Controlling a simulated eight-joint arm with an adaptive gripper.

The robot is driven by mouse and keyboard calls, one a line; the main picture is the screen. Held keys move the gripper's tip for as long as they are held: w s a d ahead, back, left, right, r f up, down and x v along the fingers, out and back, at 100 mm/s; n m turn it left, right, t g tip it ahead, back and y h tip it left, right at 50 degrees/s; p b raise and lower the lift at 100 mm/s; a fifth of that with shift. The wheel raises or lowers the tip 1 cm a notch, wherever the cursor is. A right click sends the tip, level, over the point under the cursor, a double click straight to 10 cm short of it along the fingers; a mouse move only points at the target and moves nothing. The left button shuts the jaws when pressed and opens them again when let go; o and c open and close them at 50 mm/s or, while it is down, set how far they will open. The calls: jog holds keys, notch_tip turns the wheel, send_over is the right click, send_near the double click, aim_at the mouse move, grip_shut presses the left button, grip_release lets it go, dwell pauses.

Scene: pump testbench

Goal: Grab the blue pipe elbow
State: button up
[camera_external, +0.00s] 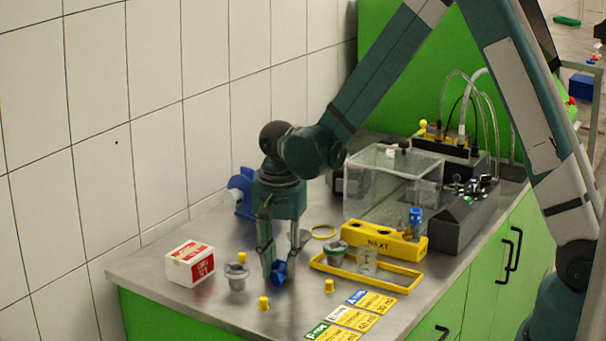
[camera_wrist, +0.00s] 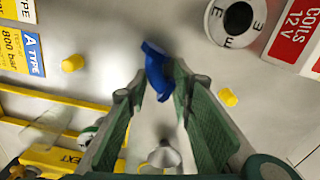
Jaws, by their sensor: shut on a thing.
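The blue pipe elbow (camera_external: 279,273) is between the fingertips of my gripper (camera_external: 274,266), near the front of the metal counter. In the wrist view the elbow (camera_wrist: 156,72) sits between the two green finger pads of my gripper (camera_wrist: 158,80), which are shut on it. Part of the elbow sticks out past the fingertips. The fingers point down in the external view. I cannot tell whether the elbow touches the counter or is just above it.
A red-and-white box (camera_external: 190,263) and grey cylindrical part (camera_external: 237,277) stand left of my gripper. Small yellow caps (camera_external: 264,303) and label cards (camera_external: 351,318) lie in front. A yellow frame (camera_external: 400,286), NEXT block (camera_external: 378,245) and clear tank (camera_external: 385,190) are to the right.

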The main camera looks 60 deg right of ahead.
aim_at(279, 265)
jog(key=shift+r, duration=0.1)
notch_tip(279, 265, up, 10)
dwell(0.9)
jog(key=shift+w, duration=0.15)
dwell(0.4)
